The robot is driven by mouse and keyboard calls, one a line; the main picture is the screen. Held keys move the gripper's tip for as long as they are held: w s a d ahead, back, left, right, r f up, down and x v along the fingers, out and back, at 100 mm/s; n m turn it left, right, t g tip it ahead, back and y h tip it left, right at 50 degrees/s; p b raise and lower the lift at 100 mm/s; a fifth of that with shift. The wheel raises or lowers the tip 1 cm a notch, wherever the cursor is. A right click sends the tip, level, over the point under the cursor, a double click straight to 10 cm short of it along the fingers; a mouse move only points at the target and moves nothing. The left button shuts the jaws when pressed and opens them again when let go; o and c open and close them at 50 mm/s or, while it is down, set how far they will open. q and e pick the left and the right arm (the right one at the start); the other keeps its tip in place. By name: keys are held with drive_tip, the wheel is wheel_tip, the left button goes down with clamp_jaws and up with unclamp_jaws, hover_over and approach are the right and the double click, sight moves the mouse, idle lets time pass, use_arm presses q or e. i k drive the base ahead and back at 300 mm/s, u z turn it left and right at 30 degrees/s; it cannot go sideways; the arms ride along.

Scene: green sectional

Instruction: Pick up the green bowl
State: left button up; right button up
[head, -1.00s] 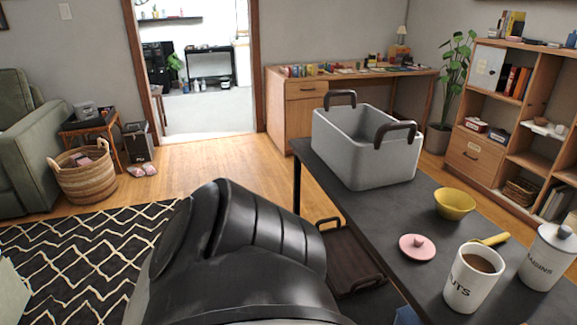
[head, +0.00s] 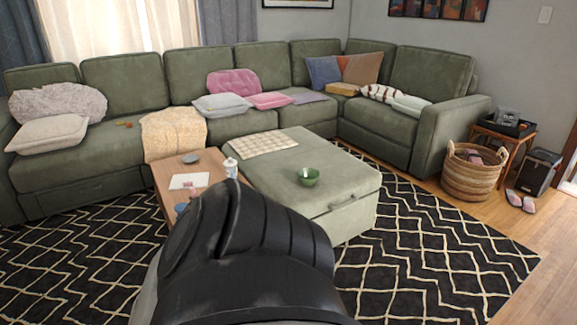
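In the head view the small green bowl (head: 308,177) sits upright on top of the light green ottoman (head: 256,186), near its front right part. It looks empty and stands apart from the checked cloth. A large black part of my own body fills the lower middle of the view, in front of the ottoman's near side. Neither of my grippers is in view.
A checked cloth (head: 265,144) lies on the ottoman. A wooden coffee table (head: 160,173) holds a white jar (head: 231,167). The green sectional (head: 330,119) runs behind. A wicker basket (head: 470,178) stands right. Patterned rug (head: 440,245) is clear at right.

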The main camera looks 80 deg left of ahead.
sight(308, 176)
drive_tip(key=u, duration=2.05)
drive_tip(key=i, duration=2.75)
drive_tip(key=u, duration=0.05)
